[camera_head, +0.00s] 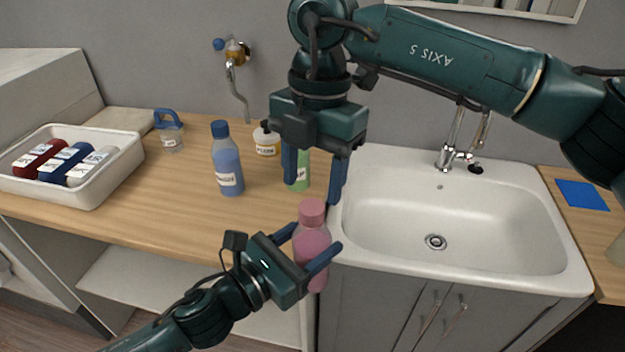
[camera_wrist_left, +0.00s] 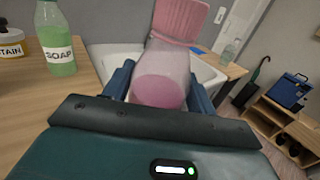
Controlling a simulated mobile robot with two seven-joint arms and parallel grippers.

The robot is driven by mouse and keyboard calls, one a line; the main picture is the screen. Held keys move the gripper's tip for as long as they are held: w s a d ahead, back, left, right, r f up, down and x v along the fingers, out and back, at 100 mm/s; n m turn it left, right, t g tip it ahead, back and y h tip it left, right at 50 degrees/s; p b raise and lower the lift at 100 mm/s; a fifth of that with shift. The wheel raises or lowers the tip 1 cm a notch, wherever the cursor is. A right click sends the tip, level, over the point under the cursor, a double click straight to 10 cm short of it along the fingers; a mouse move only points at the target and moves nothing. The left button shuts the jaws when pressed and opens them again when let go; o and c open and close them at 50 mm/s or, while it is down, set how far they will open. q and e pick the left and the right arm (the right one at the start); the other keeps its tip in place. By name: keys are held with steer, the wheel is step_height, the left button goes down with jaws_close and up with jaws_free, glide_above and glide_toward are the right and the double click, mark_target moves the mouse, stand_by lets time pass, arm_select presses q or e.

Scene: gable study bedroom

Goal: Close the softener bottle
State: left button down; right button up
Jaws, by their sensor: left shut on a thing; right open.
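A pink bottle (camera_head: 311,247) with a pink cap (camera_head: 312,211) on its top stands upright between the fingers of my left gripper (camera_head: 308,256), which is shut on its body in front of the counter edge. No label on it faces me, so I cannot read its name. The bottle (camera_wrist_left: 160,82) and its ribbed cap (camera_wrist_left: 180,20) also show in the left wrist view, the body partly clear with pink below. I cannot tell whether the cap is tight. My right gripper (camera_head: 314,190) is open, fingers down, just above the cap, with nothing between them.
A blue bottle (camera_head: 227,163), a green soap bottle (camera_head: 301,172) and a stain jar (camera_head: 266,143) stand on the wooden counter (camera_head: 180,215). A white tray (camera_head: 95,190) with several bottles is at left. A white sink (camera_head: 400,215) lies right of the held bottle.

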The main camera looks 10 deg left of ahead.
steer(key=shift+c, duration=0.3)
steer(key=n, duration=0.3)
steer(key=shift+r+n, duration=0.2)
steer(key=shift+n, duration=0.1)
steer(key=n, duration=0.4)
steer(key=shift+r, duration=0.2)
steer(key=n, duration=0.7)
steer(key=shift+r+t, duration=0.3)
steer(key=shift+r, duration=0.05)
steer(key=n, duration=0.4)
steer(key=shift+s+r+n, duration=0.1)
steer(key=shift+r+n, duration=0.1)
steer(key=shift+n, duration=0.2)
steer(key=n, duration=0.4)
steer(key=shift+a+r+h, duration=0.1)
steer(key=shift+r+h, duration=0.15)
steer(key=shift+h, duration=0.05)
steer(key=n, duration=0.4)
steer(key=shift+r, duration=0.15)
steer(key=n, duration=0.3)
steer(key=shift+r+n+t, duration=0.2)
steer(key=shift+n+t, duration=0.1)
steer(key=shift+n, duration=0.1)
